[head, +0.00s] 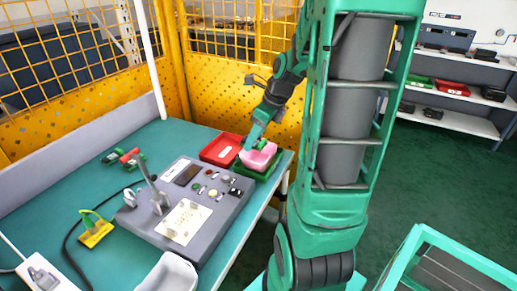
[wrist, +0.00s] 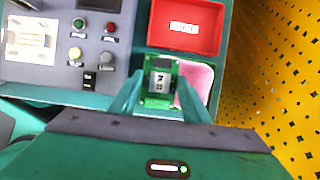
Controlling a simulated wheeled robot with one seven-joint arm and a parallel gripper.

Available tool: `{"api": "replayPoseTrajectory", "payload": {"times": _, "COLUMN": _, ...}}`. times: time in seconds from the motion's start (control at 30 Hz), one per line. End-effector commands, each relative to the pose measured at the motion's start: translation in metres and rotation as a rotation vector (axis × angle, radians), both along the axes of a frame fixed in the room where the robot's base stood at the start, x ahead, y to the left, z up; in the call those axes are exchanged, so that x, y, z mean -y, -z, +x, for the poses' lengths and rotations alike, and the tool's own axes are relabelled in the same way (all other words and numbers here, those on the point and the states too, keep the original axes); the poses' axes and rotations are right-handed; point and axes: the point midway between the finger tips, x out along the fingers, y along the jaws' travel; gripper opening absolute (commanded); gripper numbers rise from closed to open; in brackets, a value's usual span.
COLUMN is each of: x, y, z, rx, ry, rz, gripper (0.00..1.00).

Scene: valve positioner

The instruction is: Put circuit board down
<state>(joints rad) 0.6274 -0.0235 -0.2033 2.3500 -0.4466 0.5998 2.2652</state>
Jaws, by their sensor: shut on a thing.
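A small green circuit board (wrist: 150,101) with a dark and silver part on it shows in the wrist view. My gripper (wrist: 160,84) is shut on it, with one finger on each side. The board is over or at the left part of a green tray (wrist: 209,69); its exact height above the tray floor I cannot tell. A pink item (wrist: 203,80) sits in that tray to the right of the board. In the head view my gripper (head: 250,140) is by the pink item (head: 258,158) at the green tray (head: 280,160), and the board is hidden.
A red tray (wrist: 186,10) with a white label adjoins the green tray. A grey control box (head: 205,228) with buttons and an upright lever (head: 148,178) stands to the left. A white bin (head: 168,275) is at the front. A yellow mesh fence (head: 215,100) is behind the table.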

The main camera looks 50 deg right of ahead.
Motion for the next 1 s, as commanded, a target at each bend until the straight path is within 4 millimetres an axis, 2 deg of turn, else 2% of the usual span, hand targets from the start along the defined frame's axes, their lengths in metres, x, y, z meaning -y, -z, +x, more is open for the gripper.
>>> {"api": "replayPoseTrajectory", "payload": {"times": 0.1, "x": 0.021, "y": 0.014, "z": 0.007, "rx": -0.004, "ry": 0.004, "rz": 0.002, "gripper": 0.21}}
{"api": "replayPoseTrajectory", "payload": {"times": 0.33, "x": 0.044, "y": 0.028, "z": 0.015, "rx": 0.0, "ry": 0.002, "rz": 0.001, "gripper": 0.21}}
{"api": "replayPoseTrajectory", "payload": {"times": 0.47, "x": 0.047, "y": 0.034, "z": 0.016, "rx": -0.001, "ry": 0.001, "rz": 0.001, "gripper": 0.21}}
{"api": "replayPoseTrajectory", "payload": {"times": 0.73, "x": 0.047, "y": 0.067, "z": 0.016, "rx": -0.001, "ry": 0.001, "rz": 0.002, "gripper": 0.21}}
{"api": "replayPoseTrajectory", "payload": {"times": 1.0, "x": 0.047, "y": 0.07, "z": 0.016, "rx": 0.0, "ry": 0.001, "rz": -0.001, "gripper": 0.21}}
